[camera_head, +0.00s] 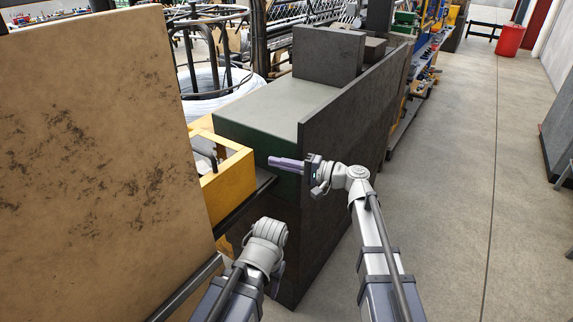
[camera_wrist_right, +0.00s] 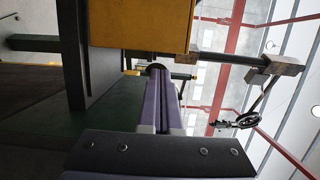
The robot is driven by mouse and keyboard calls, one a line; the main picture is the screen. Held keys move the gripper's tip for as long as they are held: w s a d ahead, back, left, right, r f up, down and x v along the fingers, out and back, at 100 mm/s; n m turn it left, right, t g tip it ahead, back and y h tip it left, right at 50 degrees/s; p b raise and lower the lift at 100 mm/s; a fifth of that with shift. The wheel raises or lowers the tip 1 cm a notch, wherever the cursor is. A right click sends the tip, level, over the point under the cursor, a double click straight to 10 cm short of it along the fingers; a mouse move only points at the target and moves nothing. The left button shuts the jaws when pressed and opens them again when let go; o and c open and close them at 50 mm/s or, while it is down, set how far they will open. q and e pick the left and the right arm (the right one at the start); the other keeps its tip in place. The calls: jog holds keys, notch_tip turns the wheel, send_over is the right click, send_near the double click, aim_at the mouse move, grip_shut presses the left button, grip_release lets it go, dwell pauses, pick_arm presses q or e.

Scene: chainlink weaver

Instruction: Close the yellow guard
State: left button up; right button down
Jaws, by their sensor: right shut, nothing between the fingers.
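A large worn yellow-tan panel (camera_head: 100,140) stands upright at the left of the head view; it looks like the guard. A rail runs along its lower edge. To its right is a bright yellow box-like housing (camera_head: 232,178), which also shows at the top of the right wrist view (camera_wrist_right: 140,22). My right gripper (camera_head: 272,161) is shut and empty, its purple fingers pointing left near the dark machine's end, just right of the yellow housing. The fingers show together in the right wrist view (camera_wrist_right: 162,85). My left wrist is low in front of the machine; its fingers are mostly hidden.
A dark machine body with a grey top (camera_head: 275,105) and a tall dark side plate (camera_head: 350,105) stands ahead. A dark bar (camera_head: 248,205) runs below the yellow housing. Clear concrete floor (camera_head: 465,190) lies to the right. A red bin (camera_head: 509,40) stands far off.

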jog(key=shift+x, duration=2.55)
